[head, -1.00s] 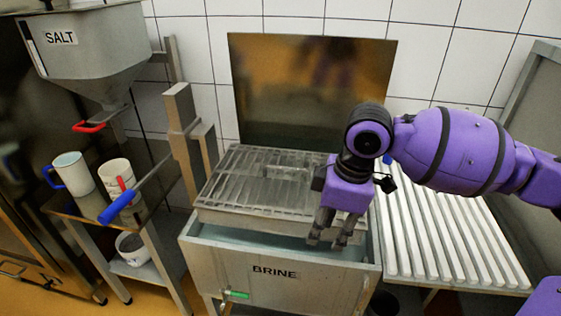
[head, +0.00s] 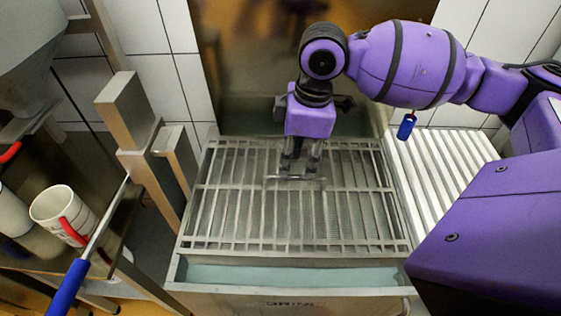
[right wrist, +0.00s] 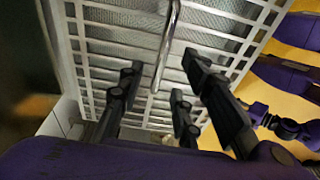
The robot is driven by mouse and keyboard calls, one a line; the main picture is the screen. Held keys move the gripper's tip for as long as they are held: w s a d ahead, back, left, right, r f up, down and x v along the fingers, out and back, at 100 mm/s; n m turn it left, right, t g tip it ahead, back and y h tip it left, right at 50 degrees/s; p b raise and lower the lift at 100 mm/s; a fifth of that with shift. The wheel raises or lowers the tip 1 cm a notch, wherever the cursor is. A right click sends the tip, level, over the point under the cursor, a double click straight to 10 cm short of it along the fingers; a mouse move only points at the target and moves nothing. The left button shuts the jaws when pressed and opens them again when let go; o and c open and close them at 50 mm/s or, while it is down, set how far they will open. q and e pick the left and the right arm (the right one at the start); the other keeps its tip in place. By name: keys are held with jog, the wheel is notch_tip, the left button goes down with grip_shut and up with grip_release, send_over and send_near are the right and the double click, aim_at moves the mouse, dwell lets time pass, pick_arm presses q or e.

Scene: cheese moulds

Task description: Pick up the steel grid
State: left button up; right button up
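The steel grid (head: 230,215), a flat rack of thin bars, lies level across the brine tank (head: 187,290). A thin raised handle (head: 272,182) stands near its middle. My right gripper (head: 298,174) points down at the handle, with its fingers apart. In the right wrist view the handle (right wrist: 167,45) runs between the open fingers of the right gripper (right wrist: 160,72), with a gap on each side. The grid also fills much of that view (right wrist: 110,60). My left gripper is not in view.
A white ribbed drain board (head: 450,165) is right of the tank. A steel panel (head: 240,70) stands behind it. At the left are a cart with a blue-ended handle (head: 68,288), a white mug (head: 58,212) and a grey hopper (head: 25,50). Pale brine shows at the tank's front.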

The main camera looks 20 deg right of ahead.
aim_at(295, 176)
jog(key=f, duration=0.3)
jog(key=shift+s+f, duration=0.15)
jog(key=shift+s, duration=0.2)
jog(key=f, duration=0.3)
jog(key=shift+w+a+f, duration=0.1)
jog(key=shift+w+f, duration=0.1)
jog(key=shift+w, duration=0.05)
jog(key=c, duration=0.8)
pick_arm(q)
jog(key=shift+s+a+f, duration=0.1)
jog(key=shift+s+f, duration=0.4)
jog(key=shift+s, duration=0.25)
pick_arm(e)
grip_shut()
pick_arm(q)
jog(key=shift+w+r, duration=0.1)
pick_arm(e)
jog(key=shift+w, duration=0.15)
